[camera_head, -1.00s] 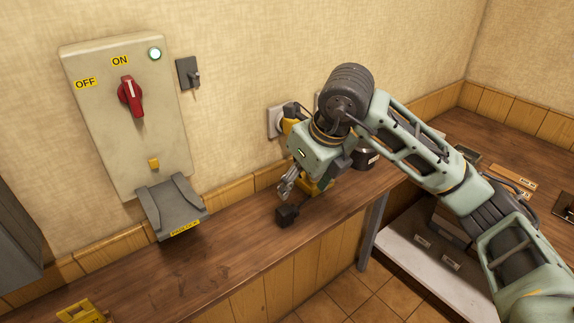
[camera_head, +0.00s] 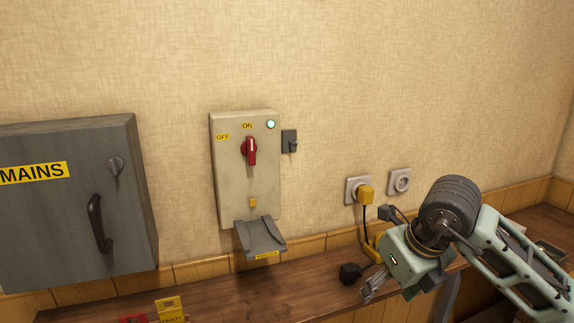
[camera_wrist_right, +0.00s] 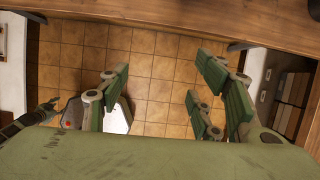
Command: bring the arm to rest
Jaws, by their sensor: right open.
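My right arm comes in from the right in the head view. Its gripper (camera_head: 372,288) hangs over the wooden counter, beside a small black block (camera_head: 350,273). In the right wrist view the fingers of this gripper (camera_wrist_right: 160,95) are spread wide. Nothing is between them; tiled floor shows through the gap. My left gripper is not seen in the head view.
The wall carries a grey MAINS cabinet (camera_head: 70,210), a beige switch box (camera_head: 232,180) with a red handle (camera_head: 249,151), and a socket with a yellow plug (camera_head: 366,193). A yellow sign (camera_head: 170,308) stands on the counter (camera_head: 250,291). Wall above is clear.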

